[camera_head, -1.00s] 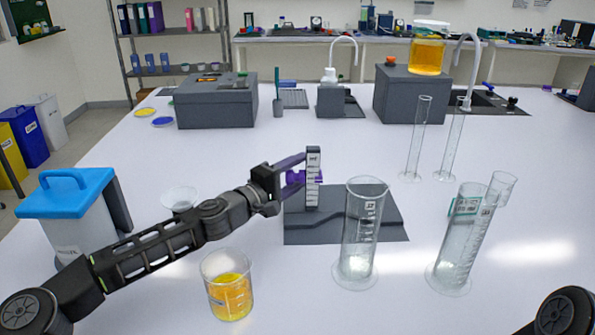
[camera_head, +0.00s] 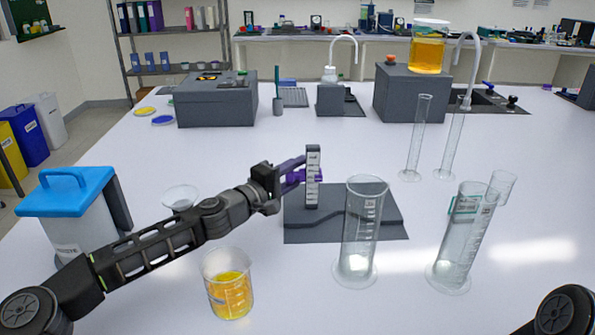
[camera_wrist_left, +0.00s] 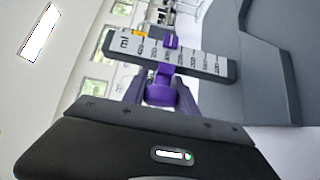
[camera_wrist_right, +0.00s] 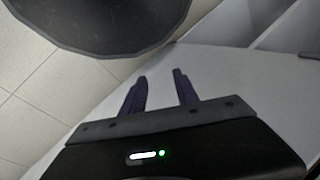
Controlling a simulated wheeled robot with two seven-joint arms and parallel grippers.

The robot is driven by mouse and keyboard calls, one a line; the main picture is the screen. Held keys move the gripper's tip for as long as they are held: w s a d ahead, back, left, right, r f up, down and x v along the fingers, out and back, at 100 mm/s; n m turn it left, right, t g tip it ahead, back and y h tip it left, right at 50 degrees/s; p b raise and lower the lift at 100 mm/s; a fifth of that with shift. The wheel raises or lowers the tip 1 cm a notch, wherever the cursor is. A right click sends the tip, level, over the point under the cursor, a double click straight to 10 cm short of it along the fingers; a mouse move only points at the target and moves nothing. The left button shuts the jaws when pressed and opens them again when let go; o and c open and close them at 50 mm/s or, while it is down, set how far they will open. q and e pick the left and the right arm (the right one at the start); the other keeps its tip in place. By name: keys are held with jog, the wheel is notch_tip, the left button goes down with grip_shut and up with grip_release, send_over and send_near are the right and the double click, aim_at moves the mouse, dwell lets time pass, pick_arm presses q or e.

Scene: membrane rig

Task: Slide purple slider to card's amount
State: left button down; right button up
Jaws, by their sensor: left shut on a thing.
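The purple slider (camera_head: 319,175) sits on an upright white scale (camera_head: 313,190) marked in ml, standing on a dark grey base plate. In the left wrist view the slider's purple knob (camera_wrist_left: 161,95) lies between the fingers, and the scale (camera_wrist_left: 165,54) runs across the picture. Its numbers are too small to read surely. My left gripper (camera_head: 297,177) is shut on the slider's knob from the left side. A small green-edged card (camera_head: 465,206) shows at the right-hand cylinder; its text is unreadable. My right gripper (camera_wrist_right: 161,88) is open and empty.
A tall glass cylinder (camera_head: 362,225) stands at the plate's right edge, another (camera_head: 463,245) farther right. A beaker of orange liquid (camera_head: 229,285) stands below my left arm. A blue-lidded bin (camera_head: 68,195) is at left.

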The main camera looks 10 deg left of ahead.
dwell(0.8)
pick_arm(q)
notch_tip(320, 180, down, 4)
jog(key=b, duration=0.3)
jog(key=shift+r+b, duration=0.2)
jog(key=shift+b, duration=0.2)
jog(key=shift+r, duration=0.1)
jog(key=c, duration=1)
grip_release()
jog(key=shift+v, duration=3.9)
